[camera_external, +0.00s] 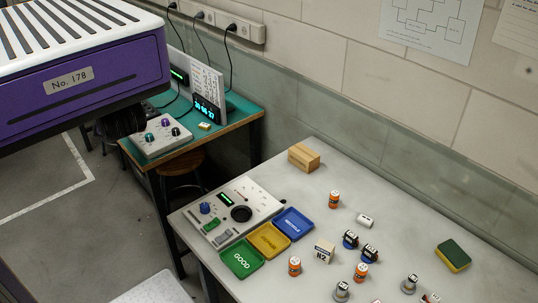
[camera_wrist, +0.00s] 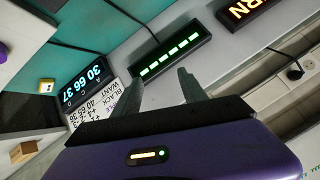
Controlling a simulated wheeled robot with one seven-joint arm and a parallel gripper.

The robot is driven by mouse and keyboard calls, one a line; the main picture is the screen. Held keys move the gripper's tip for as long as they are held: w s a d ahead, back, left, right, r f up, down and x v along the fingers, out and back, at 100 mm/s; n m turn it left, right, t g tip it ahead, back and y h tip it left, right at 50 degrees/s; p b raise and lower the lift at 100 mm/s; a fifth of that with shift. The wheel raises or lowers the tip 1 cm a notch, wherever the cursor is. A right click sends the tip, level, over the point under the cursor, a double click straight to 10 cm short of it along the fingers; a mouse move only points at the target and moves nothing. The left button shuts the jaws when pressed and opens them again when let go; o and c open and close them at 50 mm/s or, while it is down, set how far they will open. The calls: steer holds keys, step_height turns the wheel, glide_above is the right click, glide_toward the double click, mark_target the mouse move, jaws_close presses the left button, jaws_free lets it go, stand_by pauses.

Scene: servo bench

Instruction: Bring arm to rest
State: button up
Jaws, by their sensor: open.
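My gripper (camera_wrist: 158,92) shows in the wrist view with its two grey fingers apart and nothing between them. Beyond the fingers is a black display with green bars (camera_wrist: 172,52), and the fingers look apart from it. In the camera_external view a purple part of my own body with a white slatted top fills the upper left. My gripper's fingers cannot be made out there.
On the grey bench (camera_external: 330,165) are a control panel (camera_external: 232,213), green (camera_external: 242,259), yellow (camera_external: 268,240) and blue (camera_external: 293,224) trays, several small servos and cans, a wooden block (camera_external: 304,157) and a sponge (camera_external: 453,255). A teal bench (camera_external: 222,117) stands behind, with a blue-digit display (camera_external: 208,108).

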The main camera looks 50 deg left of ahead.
steer(key=s+a+r+n+t+y+b, duration=0.25)
steer(key=s+a+n+y, duration=0.45)
steer(key=s+a, duration=0.5)
steer(key=w+d+f+t+y+p, duration=0.1)
steer(key=w+d+f+y+p, duration=0.3)
steer(key=w+d, duration=0.9)
steer(key=w+d+f+t+p, duration=0.1)
steer(key=d+f+p, duration=0.1)
steer(key=d, duration=1)
steer(key=w+d+f+t+p, duration=0.1)
steer(key=w+d+f+p, duration=0.1)
steer(key=d, duration=1)
steer(key=s+d+f+m+t+h, duration=0.1)
steer(key=s+d+f+h, duration=0.25)
steer(key=d, duration=0.75)
steer(key=s+d+f+m+h, duration=0.1)
steer(key=s+d+f+h, duration=0.3)
steer(key=d, duration=0.6)
steer(key=s+d+r+m+g+h+p, duration=0.1)
steer(key=s+d+h, duration=0.4)
steer(key=s+d, duration=0.8)
steer(key=s, duration=0.4)
steer(key=shift+s+d+r+m+g, duration=0.15)
steer(key=shift+d+r+m+g, duration=0.05)
steer(key=shift+d+m+g, duration=0.15)
